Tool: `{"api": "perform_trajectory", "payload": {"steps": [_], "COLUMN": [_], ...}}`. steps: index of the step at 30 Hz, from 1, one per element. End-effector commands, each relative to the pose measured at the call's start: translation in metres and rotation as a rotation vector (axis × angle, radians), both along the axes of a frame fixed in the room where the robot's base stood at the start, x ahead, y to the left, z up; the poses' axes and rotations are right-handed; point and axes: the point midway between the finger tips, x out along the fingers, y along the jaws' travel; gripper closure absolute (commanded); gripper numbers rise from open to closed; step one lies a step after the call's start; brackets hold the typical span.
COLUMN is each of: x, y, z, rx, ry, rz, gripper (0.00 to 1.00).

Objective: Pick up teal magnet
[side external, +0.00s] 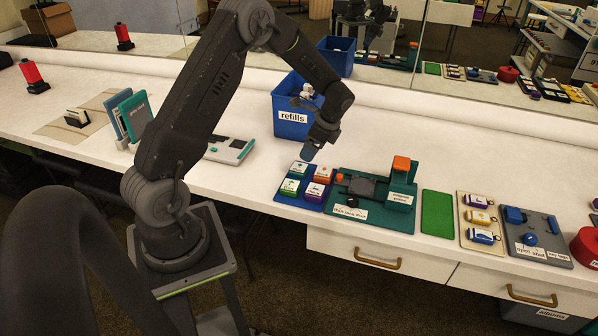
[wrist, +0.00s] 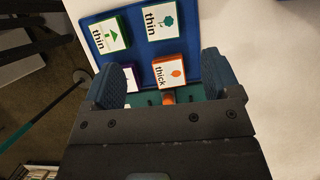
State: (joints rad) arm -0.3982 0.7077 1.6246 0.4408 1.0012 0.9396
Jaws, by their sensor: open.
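The teal magnet appears to be the teal-edged block with a teal plant picture, labelled "thin" in the wrist view (wrist: 162,22). It lies flat at the back left of a blue tray (side external: 283,200) in the side view (side external: 299,168). Green, orange (side external: 323,174) and purple (side external: 315,191) blocks share the tray. My gripper (side external: 309,154) is above the tray's back edge, apart from the blocks. In the wrist view my gripper (wrist: 160,65) is open and empty; the teal block shows beyond its fingertips, and the purple block is partly hidden.
A blue bin labelled "refills" (side external: 291,119) stands behind the tray. A dark green press (side external: 402,190) with an orange top stands right of the tray. A green mat (side external: 437,213) and a beige board (side external: 469,238) lie farther right. White counter is clear behind them.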

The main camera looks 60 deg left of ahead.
Motion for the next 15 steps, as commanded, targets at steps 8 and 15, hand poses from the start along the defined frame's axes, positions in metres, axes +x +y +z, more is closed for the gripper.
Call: {"api": "perform_trajectory", "payload": {"steps": [8, 15], "x": [-0.01, -0.015], "y": [0.011, 0.016], "z": [-0.036, -0.049], "rx": [-0.001, 0.0], "ry": [0.0, 0.0], "rz": [0.001, 0.001], "gripper": [0.17, 0.17]}}
